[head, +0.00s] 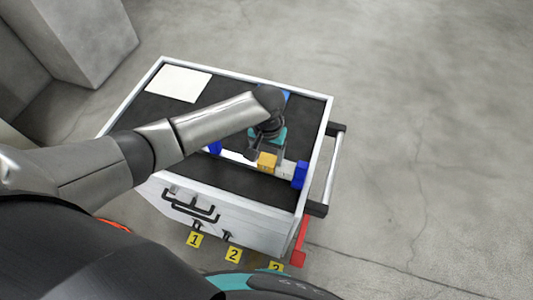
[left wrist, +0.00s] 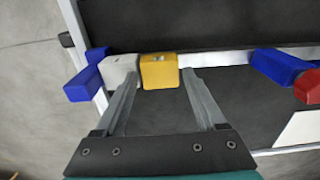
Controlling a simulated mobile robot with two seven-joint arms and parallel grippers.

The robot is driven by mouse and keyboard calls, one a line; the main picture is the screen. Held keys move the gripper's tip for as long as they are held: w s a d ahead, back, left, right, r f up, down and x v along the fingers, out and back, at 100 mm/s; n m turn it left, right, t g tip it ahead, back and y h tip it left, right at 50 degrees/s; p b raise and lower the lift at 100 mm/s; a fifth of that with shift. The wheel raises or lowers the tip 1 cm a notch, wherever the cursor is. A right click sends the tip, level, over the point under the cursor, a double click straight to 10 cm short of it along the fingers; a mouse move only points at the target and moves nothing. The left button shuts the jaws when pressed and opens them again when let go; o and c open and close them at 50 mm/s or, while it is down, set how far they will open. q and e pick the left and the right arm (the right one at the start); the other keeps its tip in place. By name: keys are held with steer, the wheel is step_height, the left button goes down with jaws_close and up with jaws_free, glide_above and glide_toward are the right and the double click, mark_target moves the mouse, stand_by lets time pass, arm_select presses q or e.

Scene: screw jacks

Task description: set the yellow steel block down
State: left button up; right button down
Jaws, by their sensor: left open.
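My right gripper is not in view.
A blue piece (head: 300,175) stands at the grey block's outer end, another (head: 214,147) farther left. A white sheet (head: 178,83) lies at the cart top's back left. The cart's raised pale rim (head: 240,75) surrounds the top. A handle (head: 331,168) is on the right.

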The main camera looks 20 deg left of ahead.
mark_target(268, 161)
arm_select(q)
steer(key=shift+s+d+f, duration=0.25)
steer(key=shift+s+d, duration=0.05)
steer(key=shift+w+r, duration=0.1)
steer(key=shift+r, duration=0.2)
step_height(268, 161, up, 13)
steer(key=p, duration=0.2)
steer(key=shift+w, duration=0.2)
steer(key=shift+a+f, duration=0.1)
